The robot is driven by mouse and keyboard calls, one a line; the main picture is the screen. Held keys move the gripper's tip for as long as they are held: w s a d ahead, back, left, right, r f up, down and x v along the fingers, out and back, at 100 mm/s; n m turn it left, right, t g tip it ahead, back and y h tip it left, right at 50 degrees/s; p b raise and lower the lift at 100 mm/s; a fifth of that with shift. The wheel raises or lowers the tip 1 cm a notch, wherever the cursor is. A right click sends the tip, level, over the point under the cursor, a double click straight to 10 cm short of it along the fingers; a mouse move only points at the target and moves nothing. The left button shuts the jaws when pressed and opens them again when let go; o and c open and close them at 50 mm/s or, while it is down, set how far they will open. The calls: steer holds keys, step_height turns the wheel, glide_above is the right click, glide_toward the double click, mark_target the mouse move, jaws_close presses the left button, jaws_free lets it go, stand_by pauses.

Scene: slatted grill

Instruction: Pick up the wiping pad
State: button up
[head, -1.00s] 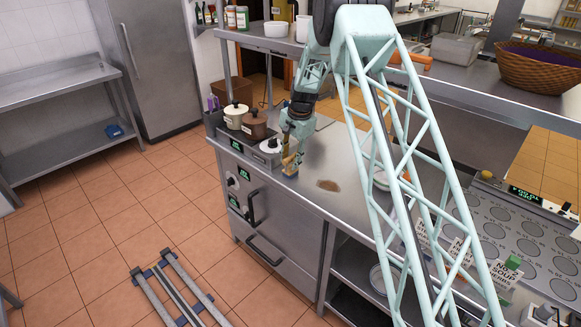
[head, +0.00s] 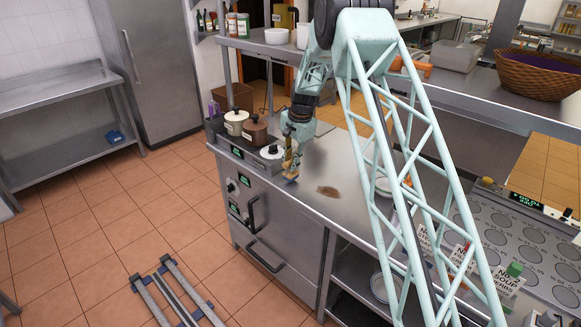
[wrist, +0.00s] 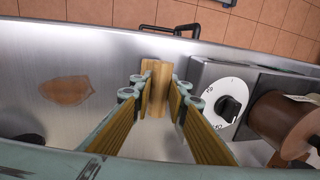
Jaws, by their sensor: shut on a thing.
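The wiping pad is a tan, wood-coloured block (wrist: 157,88) upright between my fingertips in the wrist view. In the head view its small tan and bluish end (head: 291,176) shows just above or on the steel counter, left of the brown stain. My gripper (wrist: 158,95) is shut on the pad, with yellow-brown finger pads on both sides. In the head view my gripper (head: 290,165) points down near the counter's front edge. I cannot tell whether the pad touches the counter.
A brown stain (head: 328,191) lies on the counter, right of the pad. Several lidded pots (head: 254,130) stand close to the left, by a control panel with a black knob (wrist: 229,107). The counter's front edge and a handle (wrist: 170,30) are near.

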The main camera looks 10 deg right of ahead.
step_height(320, 180, up, 2)
steer(key=shift+r, duration=0.1)
steer(key=shift+s+d, duration=0.15)
steer(key=shift+s, duration=0.8)
steer(key=s+d+r+b, duration=0.1)
steer(key=s+d, duration=0.1)
steer(key=s, duration=1.1)
steer(key=shift+s+d, duration=0.2)
steer(key=shift+s, duration=0.2)
steer(key=shift+r, duration=0.1)
steer(key=shift+o, duration=0.9)
steer(key=shift+d, duration=0.2)
steer(key=shift+c, duration=0.3)
